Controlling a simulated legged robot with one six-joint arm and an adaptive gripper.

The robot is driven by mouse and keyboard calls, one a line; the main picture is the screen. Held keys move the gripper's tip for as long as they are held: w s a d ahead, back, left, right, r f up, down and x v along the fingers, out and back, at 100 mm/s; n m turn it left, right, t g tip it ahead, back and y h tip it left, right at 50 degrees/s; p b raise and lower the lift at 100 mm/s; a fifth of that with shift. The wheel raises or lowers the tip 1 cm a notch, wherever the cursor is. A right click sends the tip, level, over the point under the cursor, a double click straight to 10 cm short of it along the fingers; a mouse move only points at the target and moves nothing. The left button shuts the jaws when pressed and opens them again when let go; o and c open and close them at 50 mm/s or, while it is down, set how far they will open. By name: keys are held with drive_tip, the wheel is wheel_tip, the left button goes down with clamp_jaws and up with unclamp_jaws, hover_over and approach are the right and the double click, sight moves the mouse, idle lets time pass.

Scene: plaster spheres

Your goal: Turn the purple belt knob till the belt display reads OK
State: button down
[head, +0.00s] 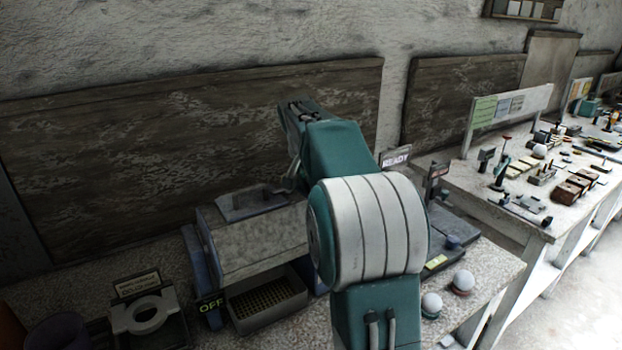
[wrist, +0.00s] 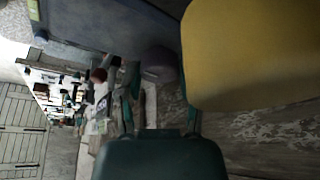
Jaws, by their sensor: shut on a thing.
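A dull purple round knob (wrist: 158,62) shows in the wrist view, just beyond my gripper (wrist: 160,85), which is shut on it; the contact itself is dim and partly hidden. In the head view my arm hides the gripper and the knob. A blue-sided machine with a grey, belt-like top (head: 258,242) stands on the bench left of my arm. I see no display reading OK.
A large yellow surface (wrist: 250,50) fills the wrist view's upper right, close by. A tray (head: 268,302) sits under the machine. White spheres (head: 432,302) stand at the bench's front. A ring-shaped fixture (head: 143,314) is at left. Another cluttered bench (head: 540,215) is at right.

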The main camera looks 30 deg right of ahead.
drive_tip(key=shift+f+m+g, duration=0.2)
drive_tip(key=shift+m+g, duration=0.1)
drive_tip(key=shift+m, duration=0.3)
drive_tip(key=shift+c, duration=1.3)
unclamp_jaws()
drive_tip(key=shift+a, duration=0.1)
drive_tip(key=shift+r, duration=0.1)
drive_tip(key=v, duration=1.2)
